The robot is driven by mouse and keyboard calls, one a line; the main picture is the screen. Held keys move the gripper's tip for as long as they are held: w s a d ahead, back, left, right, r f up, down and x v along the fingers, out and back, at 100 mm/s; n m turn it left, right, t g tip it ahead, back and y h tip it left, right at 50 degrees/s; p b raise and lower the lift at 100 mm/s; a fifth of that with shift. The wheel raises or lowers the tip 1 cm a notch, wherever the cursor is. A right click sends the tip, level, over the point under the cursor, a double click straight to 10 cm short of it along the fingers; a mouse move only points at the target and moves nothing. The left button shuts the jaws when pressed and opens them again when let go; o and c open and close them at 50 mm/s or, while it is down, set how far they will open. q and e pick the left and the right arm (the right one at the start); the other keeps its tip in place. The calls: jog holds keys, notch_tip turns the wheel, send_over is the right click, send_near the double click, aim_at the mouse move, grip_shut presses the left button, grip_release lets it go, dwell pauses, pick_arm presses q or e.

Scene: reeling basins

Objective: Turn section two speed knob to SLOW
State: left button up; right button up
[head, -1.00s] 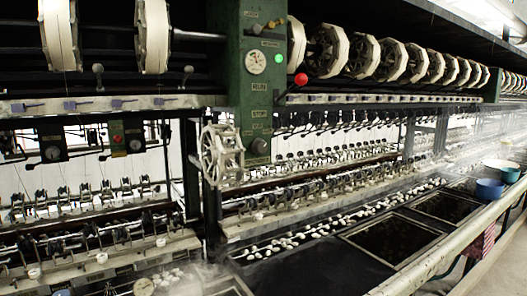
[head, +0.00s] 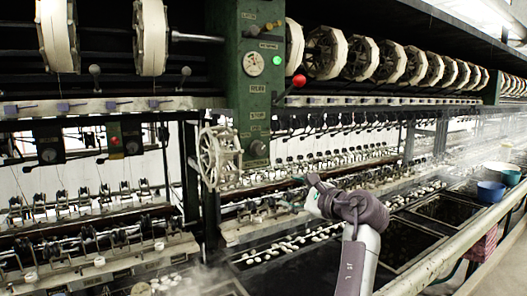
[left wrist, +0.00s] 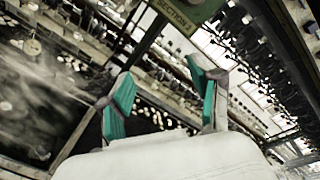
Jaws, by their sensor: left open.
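A dark round knob (head: 257,148) sits low on the green control column (head: 232,75) in the head view. I cannot read a SLOW mark or tell its setting. My left gripper (head: 316,193) is to the right of and below this knob, apart from it, in front of the machine. Its fingers are hard to make out there. In the left wrist view, the two teal finger pads of my left gripper (left wrist: 160,72) stand apart with nothing between them. My right gripper is not in view.
A red-ball lever (head: 300,80) sticks out at the column's right. Steaming basins (head: 440,208) and a front rail (head: 440,262) run along the right. Bowls (head: 490,191) stand at far right.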

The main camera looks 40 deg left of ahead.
pick_arm(q)
jog(key=m+y, duration=0.1)
send_near(261, 149)
jog(key=w+v, duration=0.1)
jog(key=v, duration=0.4)
jog(key=shift+g, duration=0.3)
jog(key=a+p, duration=0.1)
jog(key=a, duration=0.3)
jog(key=w+a+p, duration=0.1)
jog(key=a+p, duration=0.1)
jog(key=a, duration=0.2)
jog(key=w+a+p, duration=0.1)
jog(key=a, duration=0.3)
jog(key=shift+w+a+f, duration=0.1)
jog(key=shift+a, duration=0.25)
jog(key=shift+w+a+f, duration=0.1)
jog(key=shift+a, duration=0.4)
jog(key=c, duration=1.2)
jog(key=shift+o, duration=0.2)
